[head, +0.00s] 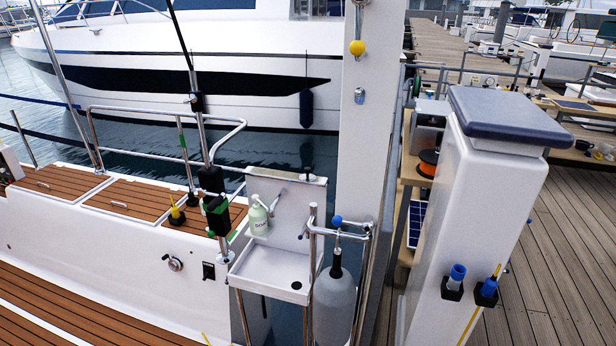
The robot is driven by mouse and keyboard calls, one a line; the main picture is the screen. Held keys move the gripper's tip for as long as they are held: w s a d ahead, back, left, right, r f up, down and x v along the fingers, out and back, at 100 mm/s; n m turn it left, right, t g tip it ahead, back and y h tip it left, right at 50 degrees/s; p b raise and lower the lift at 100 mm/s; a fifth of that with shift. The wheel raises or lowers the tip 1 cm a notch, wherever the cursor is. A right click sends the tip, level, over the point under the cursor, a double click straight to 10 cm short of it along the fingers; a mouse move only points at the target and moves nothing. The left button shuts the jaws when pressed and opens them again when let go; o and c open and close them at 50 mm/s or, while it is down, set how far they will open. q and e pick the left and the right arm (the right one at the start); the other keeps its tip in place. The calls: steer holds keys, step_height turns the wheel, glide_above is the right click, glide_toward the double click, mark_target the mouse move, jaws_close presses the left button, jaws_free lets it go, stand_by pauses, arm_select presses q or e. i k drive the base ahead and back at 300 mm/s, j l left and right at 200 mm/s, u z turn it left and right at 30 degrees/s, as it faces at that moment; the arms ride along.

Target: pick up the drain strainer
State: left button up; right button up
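A small white sink (262,283) stands at the lower middle on metal legs. A small dark round spot (296,285) shows at its front right; it may be the drain strainer or the drain opening, too small to tell. No other strainer can be made out. Neither of my grippers shows in the head view.
A soap bottle (258,216) stands at the sink's back left, beside a tap (278,200). A metal rail (313,232) and a grey bottle (334,302) stand close on the right. A white pillar (360,130) rises behind; a white pedestal (480,200) stands further right.

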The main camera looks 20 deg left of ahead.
mark_target(307, 176)
steer(key=i+j+z, duration=0.25)
steer(key=j+z, duration=0.25)
steer(key=j, duration=0.15)
steer(key=i+j+z, duration=0.2)
steer(key=j, duration=0.2)
steer(key=j+z, duration=0.25)
steer(key=i+j, duration=0.05)
steer(key=j, duration=0.05)
